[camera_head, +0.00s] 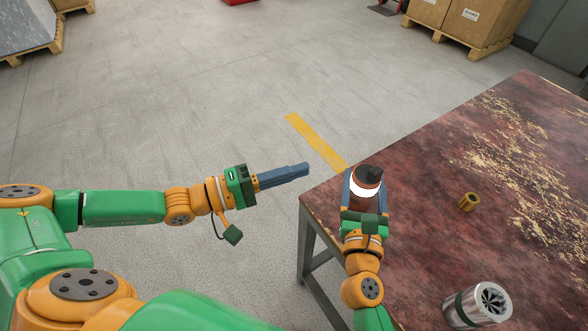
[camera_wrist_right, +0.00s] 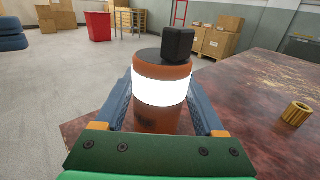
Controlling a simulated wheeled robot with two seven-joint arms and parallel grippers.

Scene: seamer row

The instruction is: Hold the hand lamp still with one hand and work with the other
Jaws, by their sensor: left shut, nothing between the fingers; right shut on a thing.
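The hand lamp (camera_head: 367,178) is an orange-brown cylinder with a bright white lit band and a dark top. It stands upright at the near left corner of the table. My right gripper (camera_head: 366,190) is shut on the lamp, one blue finger on each side. In the right wrist view the lamp (camera_wrist_right: 160,90) shows close up between the fingers, with a black block on its top; its base is partly hidden by the gripper. My left gripper (camera_head: 300,171) is shut and empty, held out over the floor left of the table.
The worn red table (camera_head: 430,170) carries a brass bushing (camera_head: 468,202) right of the lamp and a silver cylinder (camera_head: 478,305) with a dark fluted opening at the near edge. The table's far part is clear. Boxes on a pallet (camera_head: 465,50) stand beyond on the floor.

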